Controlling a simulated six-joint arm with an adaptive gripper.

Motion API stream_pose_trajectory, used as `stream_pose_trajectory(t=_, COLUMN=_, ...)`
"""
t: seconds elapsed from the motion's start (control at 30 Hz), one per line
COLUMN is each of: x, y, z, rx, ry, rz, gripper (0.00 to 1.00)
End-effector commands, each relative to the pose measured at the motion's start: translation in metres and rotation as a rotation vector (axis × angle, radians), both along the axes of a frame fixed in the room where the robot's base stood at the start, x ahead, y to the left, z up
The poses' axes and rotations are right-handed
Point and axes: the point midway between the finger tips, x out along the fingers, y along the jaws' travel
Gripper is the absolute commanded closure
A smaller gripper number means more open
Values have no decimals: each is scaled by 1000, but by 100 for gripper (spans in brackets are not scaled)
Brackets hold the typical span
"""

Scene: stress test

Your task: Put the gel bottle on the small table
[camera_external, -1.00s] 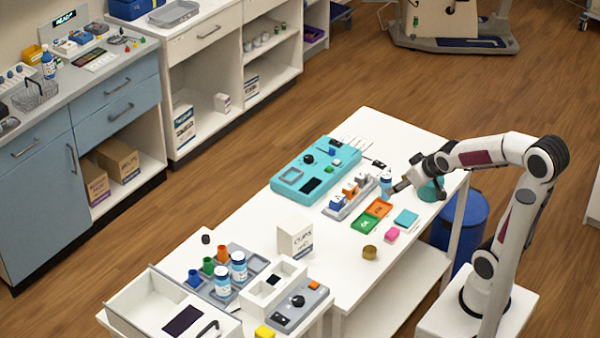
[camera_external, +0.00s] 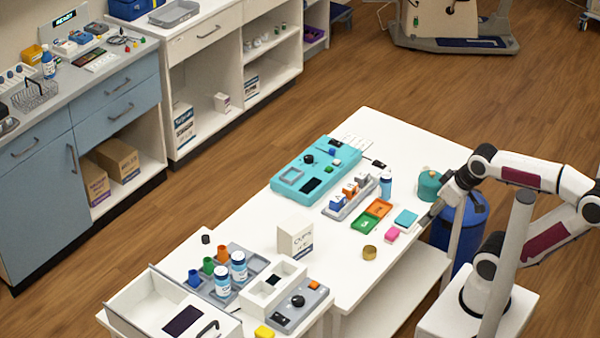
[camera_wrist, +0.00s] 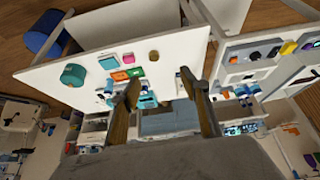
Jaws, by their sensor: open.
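A small blue bottle with a pale cap (camera_external: 386,185) stands upright on the long white table (camera_external: 335,275), beside a grey rack. Two similar white-and-blue bottles (camera_external: 238,266) stand in a grey tray on the white surface at the front left. Another blue bottle (camera_external: 48,66) is on the far-left counter. I cannot read the labels, so I cannot tell which is the gel bottle, nor which surface is the small table. My gripper (camera_external: 428,216) is over the table's right edge, apart from the bottles. In the wrist view my gripper (camera_wrist: 160,86) has its fingers spread, with nothing held between them.
A teal round pot (camera_external: 429,186) stands behind my gripper. A teal device, coloured tiles (camera_external: 378,208), a brass cup (camera_external: 369,252) and a white box (camera_external: 295,237) are on the table. A blue bin (camera_external: 460,230) is on the floor beside it.

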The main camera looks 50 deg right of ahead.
Motion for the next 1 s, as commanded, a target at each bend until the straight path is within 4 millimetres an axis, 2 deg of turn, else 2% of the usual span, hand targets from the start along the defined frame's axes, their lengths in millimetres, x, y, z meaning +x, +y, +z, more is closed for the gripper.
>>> stream_pose_trajectory(t=0.17, x=0, y=0, z=0, rx=0, ry=0, rz=0, gripper=55)
stream_pose_trajectory(t=0.2, x=0, y=0, z=0, rx=0, ry=0, rz=0, gripper=51)
stream_pose_trajectory(t=0.6, x=6, y=-4, z=0, rx=-7, ry=-6, rz=-8, gripper=51)
stream_pose_trajectory(t=0.77, x=23, y=-16, z=0, rx=-34, ry=-25, rz=-30, gripper=51)
stream_pose_trajectory(t=1.0, x=69, y=-51, z=-1, rx=-103, ry=-78, rz=-77, gripper=51)
